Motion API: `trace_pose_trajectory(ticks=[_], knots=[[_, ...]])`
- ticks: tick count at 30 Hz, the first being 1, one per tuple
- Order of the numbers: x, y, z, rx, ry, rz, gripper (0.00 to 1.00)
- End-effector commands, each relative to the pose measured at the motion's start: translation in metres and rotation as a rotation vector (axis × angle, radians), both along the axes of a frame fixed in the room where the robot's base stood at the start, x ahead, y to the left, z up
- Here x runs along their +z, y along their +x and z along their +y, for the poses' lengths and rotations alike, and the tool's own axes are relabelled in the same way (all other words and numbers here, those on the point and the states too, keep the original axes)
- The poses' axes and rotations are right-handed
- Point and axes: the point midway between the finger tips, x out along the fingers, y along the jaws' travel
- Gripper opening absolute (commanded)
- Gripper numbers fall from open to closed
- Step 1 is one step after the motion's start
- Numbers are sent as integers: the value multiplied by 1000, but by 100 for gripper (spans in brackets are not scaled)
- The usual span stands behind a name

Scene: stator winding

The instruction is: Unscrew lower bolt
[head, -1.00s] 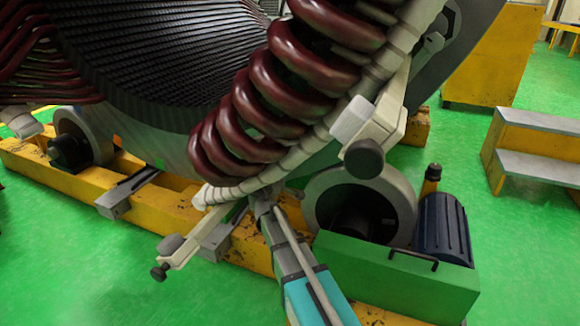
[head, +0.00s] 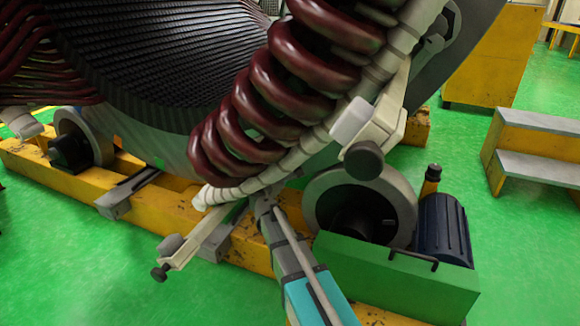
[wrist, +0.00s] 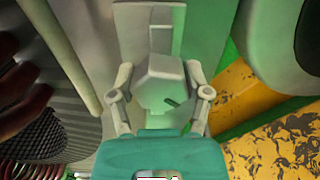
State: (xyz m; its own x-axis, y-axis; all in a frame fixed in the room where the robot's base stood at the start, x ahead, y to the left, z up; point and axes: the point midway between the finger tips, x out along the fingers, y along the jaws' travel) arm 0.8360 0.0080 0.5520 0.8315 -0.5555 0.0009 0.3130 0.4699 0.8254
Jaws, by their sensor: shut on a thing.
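The lower bolt (wrist: 160,85) is a large pale grey hexagonal head with a small dark slot, in the middle of the wrist view. My gripper (wrist: 159,69) has one finger on each side of it and is shut on it. The bolt sits in front of a pale bracket (wrist: 132,25). In the head view, my gripper (head: 264,203) reaches up from below to the lower end of the banded support ring (head: 290,168). The bolt itself is hidden there.
Dark red coils (head: 275,90) hang just above my gripper. A cream clamp bar (head: 205,245) with a dark knob (head: 160,272) sticks out to the left. A roller (head: 400,190) and green box (head: 390,280) stand close on the right. Green floor is clear at lower left.

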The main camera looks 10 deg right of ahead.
Motion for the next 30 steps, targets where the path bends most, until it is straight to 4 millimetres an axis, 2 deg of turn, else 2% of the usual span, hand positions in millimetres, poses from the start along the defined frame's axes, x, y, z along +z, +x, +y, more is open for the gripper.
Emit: trace_pose_trajectory(ticks=[18, 30], knots=[[-1, -3, -1, -6, -477, 324, 15], [-1, -3, -1, -7, -676, 460, 15]])
